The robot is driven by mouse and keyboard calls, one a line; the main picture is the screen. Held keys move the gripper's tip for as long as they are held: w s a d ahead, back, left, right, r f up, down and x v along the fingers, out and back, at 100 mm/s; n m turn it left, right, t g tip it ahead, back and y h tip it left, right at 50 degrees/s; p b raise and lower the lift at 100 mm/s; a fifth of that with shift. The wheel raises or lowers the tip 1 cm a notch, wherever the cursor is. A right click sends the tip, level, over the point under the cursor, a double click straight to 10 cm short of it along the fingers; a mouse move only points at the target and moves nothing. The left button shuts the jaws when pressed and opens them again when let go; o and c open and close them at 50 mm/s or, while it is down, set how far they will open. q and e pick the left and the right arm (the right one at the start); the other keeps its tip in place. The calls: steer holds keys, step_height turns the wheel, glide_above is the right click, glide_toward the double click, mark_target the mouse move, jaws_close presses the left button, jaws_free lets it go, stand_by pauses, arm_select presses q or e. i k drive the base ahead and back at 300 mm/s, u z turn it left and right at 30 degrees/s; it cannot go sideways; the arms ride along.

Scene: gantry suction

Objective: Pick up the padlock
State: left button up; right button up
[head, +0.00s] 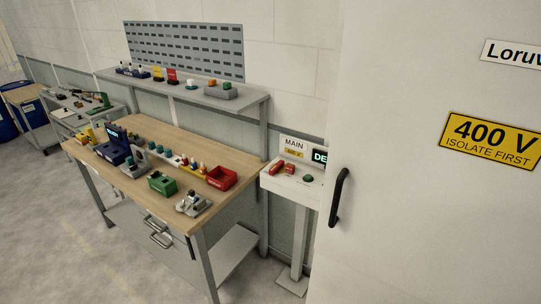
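I cannot make out a padlock for certain at this size. Small red objects (277,168) lie on top of the white pedestal box (293,186) to the right of the workbench; one of them may be the padlock, but their shape is too small to tell. A dark green round piece (308,178) sits on the same box. Neither of my grippers is in view.
The wooden workbench (176,133) holds a green bin (161,183), a red bin (222,177) and a grey device (192,204). A shelf stands behind it. A large pale cabinet with a black handle (338,197) fills the right. The floor at left front is clear.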

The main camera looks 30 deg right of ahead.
mark_target(290, 168)
steer(key=z, duration=0.4)
steer(key=i, duration=2.2)
steer(key=z, duration=0.5)
